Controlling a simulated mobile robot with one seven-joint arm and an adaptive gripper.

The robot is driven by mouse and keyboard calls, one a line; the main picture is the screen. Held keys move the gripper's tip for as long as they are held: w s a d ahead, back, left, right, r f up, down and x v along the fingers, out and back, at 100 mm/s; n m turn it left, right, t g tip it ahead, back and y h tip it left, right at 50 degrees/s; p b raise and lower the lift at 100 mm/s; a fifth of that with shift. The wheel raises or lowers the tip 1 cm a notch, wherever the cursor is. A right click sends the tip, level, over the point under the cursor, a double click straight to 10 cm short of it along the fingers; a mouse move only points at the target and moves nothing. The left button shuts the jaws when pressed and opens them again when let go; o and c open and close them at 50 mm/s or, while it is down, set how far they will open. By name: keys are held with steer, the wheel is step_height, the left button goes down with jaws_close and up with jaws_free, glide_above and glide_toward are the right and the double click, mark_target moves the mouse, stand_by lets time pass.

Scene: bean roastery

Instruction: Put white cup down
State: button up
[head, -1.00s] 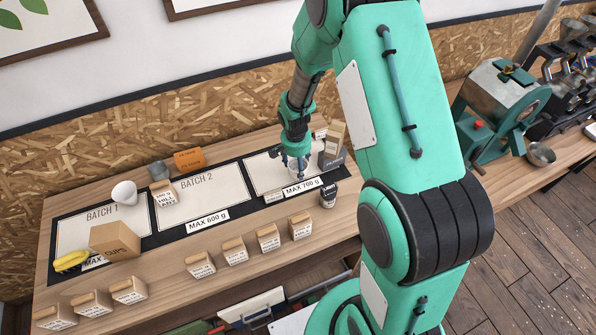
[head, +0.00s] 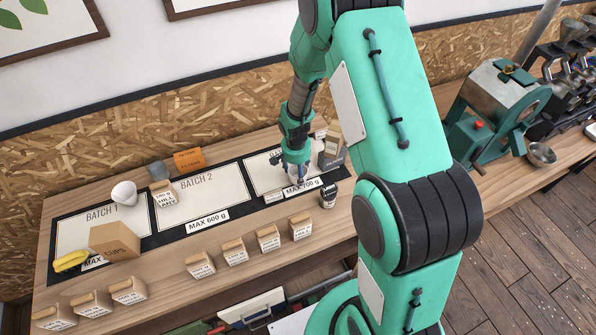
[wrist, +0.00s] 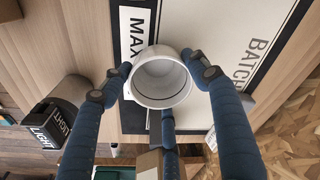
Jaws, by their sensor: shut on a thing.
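The white cup (wrist: 148,95) is between the blue fingers of my gripper (wrist: 160,80) in the wrist view, its open mouth facing the camera and its inside empty. The fingers press on it from around its sides. In the head view my gripper (head: 296,170) is low over the front part of the right-hand batch mat (head: 262,178), close to its MAX 700 g label (head: 302,187). The cup is mostly hidden there by the fingers. I cannot tell whether its base touches the mat.
A dark tin (head: 328,196) labelled LIGHT stands just right of the MAX 700 g label. Boxes (head: 333,150) stand behind it. Several small labelled blocks (head: 268,238) line the front. Another white vessel (head: 124,193) is on the BATCH 1 mat. The BATCH 2 mat (head: 205,195) is mostly bare.

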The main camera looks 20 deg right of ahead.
steer(key=shift+f, duration=0.15)
steer(key=o, duration=1.3)
steer(key=shift+r, duration=0.2)
steer(key=shift+s+a+r, duration=0.15)
steer(key=shift+r, duration=1.85)
steer(key=shift+s+a+r, duration=0.2)
steer(key=shift+r, duration=1.75)
steer(key=shift+s+a+r, duration=0.15)
steer(key=shift+r, duration=1.85)
